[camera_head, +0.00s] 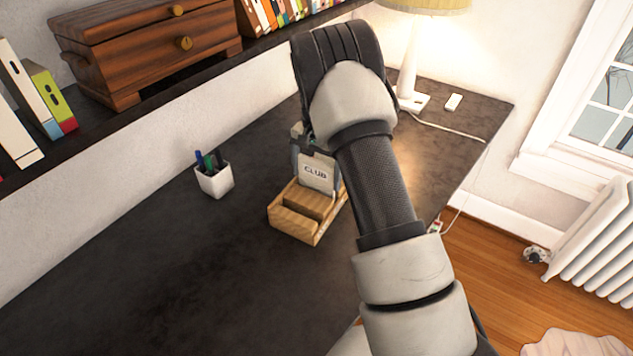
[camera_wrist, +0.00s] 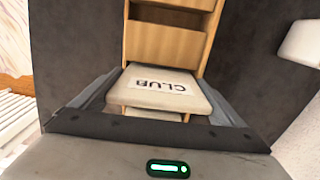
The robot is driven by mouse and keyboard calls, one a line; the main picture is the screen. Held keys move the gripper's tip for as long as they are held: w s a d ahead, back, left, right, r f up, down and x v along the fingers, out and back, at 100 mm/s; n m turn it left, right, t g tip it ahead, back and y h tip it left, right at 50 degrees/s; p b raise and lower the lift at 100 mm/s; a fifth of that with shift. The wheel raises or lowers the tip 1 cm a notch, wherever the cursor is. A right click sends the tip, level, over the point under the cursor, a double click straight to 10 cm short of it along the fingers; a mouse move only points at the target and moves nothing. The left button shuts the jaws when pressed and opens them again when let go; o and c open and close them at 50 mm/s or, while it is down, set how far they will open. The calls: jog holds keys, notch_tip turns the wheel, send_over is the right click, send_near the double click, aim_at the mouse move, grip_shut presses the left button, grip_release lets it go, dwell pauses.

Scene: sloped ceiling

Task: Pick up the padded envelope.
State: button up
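The padded envelope (camera_head: 316,174), a pale flat piece with a label reading CLUB, stands upright in the back of a wooden desk organizer (camera_head: 291,226). In the wrist view the envelope (camera_wrist: 160,88) lies between the two grey fingers of my gripper (camera_wrist: 163,105), with the organizer (camera_wrist: 165,42) beyond it. The fingers are spread along its two side edges, and I see no clear grip on it. In the head view my arm covers much of the gripper (camera_head: 312,145), which is close above and behind the envelope. The envelope's lower part is hidden in the organizer.
A white pen cup (camera_head: 214,180) stands on the dark desk (camera_head: 150,262) left of the organizer. A shelf (camera_head: 110,118) holds books and a wooden chest (camera_head: 150,50). The desk's front left is clear.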

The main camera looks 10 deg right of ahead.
jog(key=c, duration=0.4)
jog(key=shift+c, duration=0.2)
notch_tip(320, 180, up, 10)
jog(key=shift+r, duration=0.1)
